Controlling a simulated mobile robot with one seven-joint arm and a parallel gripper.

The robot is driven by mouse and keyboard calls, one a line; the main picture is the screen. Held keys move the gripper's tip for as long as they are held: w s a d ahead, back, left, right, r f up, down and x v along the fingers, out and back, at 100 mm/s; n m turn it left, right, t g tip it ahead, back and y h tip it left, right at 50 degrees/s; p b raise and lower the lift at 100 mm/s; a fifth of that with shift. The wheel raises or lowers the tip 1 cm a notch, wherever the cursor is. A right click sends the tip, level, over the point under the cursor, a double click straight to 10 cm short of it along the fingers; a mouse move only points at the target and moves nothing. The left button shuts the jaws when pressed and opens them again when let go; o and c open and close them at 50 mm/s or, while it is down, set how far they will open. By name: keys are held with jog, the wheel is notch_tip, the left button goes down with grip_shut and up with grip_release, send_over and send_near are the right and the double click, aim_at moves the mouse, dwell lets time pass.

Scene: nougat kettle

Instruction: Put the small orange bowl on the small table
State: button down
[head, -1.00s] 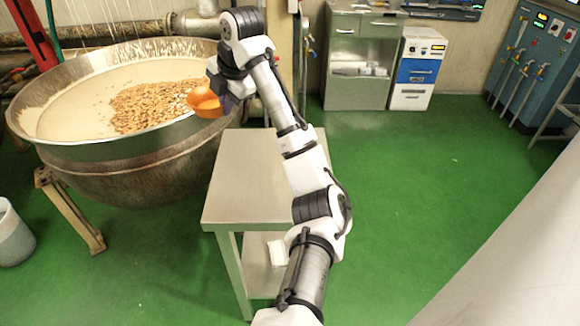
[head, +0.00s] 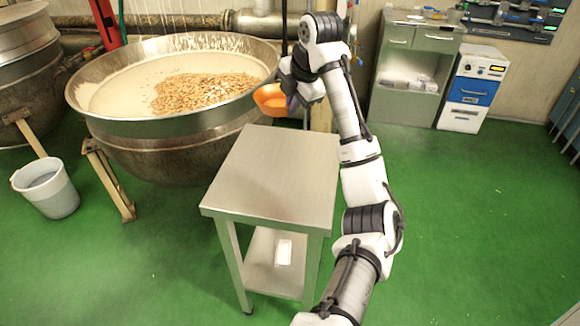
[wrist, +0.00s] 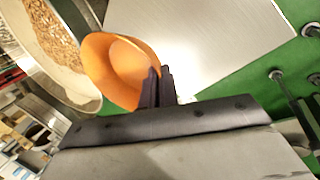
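The small orange bowl (head: 271,99) is held by its rim in my gripper (head: 292,101), above the back edge of the small table. In the wrist view the bowl (wrist: 118,70) sits tilted, with the dark fingers of my gripper (wrist: 158,88) closed on its wall. The small table (head: 270,180) is a grey metal stand with a bare top and a lower shelf. Its top (wrist: 205,40) also shows in the wrist view, beyond the bowl. The bowl is apart from the tabletop. My gripper covers part of the bowl in the head view.
A large steel kettle (head: 185,125) with pale mass and nuts stands behind left of the table. A grey bucket (head: 47,188) is on the floor at left. A small white object (head: 284,252) lies on the lower shelf. Cabinets (head: 417,65) line the back wall. Green floor is clear at right.

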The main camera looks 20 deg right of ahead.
notch_tip(320, 180, down, 20)
jog(key=p, duration=0.3)
jog(key=shift+r, duration=0.2)
jog(key=c, duration=1.7)
grip_release()
jog(key=b+v, duration=0.2)
jog(key=v, duration=1)
jog(key=shift+b, duration=0.4)
jog(key=shift+a, duration=0.1)
